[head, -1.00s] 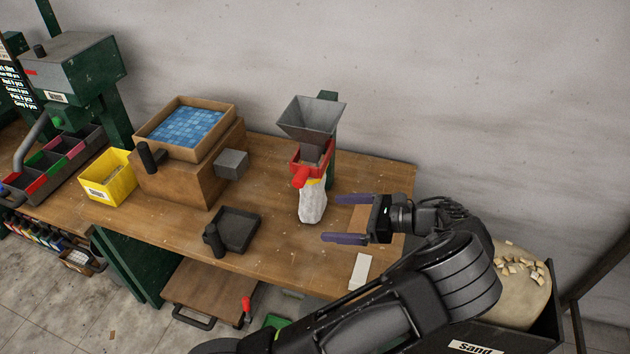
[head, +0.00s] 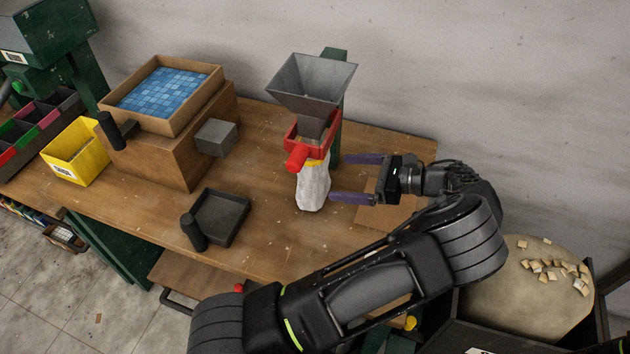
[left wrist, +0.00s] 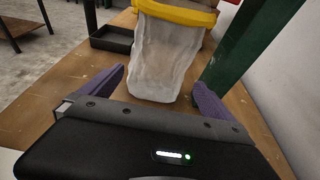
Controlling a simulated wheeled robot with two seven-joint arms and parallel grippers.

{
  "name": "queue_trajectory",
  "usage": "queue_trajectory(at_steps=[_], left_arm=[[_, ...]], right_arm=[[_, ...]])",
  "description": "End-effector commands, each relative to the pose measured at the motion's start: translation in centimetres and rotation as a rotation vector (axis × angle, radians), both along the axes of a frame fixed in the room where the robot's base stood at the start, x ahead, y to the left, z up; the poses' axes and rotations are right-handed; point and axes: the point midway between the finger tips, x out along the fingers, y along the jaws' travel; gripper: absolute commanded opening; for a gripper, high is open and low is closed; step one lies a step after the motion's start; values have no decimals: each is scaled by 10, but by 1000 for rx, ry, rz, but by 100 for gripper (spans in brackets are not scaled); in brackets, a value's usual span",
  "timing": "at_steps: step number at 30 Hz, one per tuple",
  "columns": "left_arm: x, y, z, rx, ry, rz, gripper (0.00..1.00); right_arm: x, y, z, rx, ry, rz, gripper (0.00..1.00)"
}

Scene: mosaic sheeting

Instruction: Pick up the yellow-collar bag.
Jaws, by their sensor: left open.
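The yellow-collar bag (head: 313,188) is a whitish, translucent bag under the red clamp of the grey hopper, on the wooden bench. Its yellow collar (left wrist: 178,12) shows at the top of the left wrist view, with the bag body (left wrist: 163,62) hanging upright below. My left gripper (head: 346,178) is open just right of the bag in the head view, its purple fingers pointing at it. In the left wrist view the fingers (left wrist: 160,88) stand apart, the bag ahead in the gap between them. The gripper holds nothing. My right gripper is not in view.
The grey hopper (head: 311,82) and red clamp (head: 297,157) stand above the bag, with a green post (left wrist: 252,45) close behind. A black tray (head: 221,217), a wooden box with blue tiles (head: 165,90) and a yellow bin (head: 76,152) are to the left. A sand sack is at right.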

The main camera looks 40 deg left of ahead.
Motion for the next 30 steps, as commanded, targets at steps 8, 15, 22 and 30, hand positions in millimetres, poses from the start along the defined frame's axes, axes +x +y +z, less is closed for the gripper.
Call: queue_trajectory(at_steps=[8,15,22,30], left_arm=[[0,0,-1,0,0,0,100],[-5,11,-5,-3,4,8,100],[-15,44,-16,-6,2,8,100],[-20,62,-21,1,0,0,100]], right_arm=[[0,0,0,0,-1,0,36],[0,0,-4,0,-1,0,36],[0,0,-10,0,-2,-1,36],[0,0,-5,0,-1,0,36]])
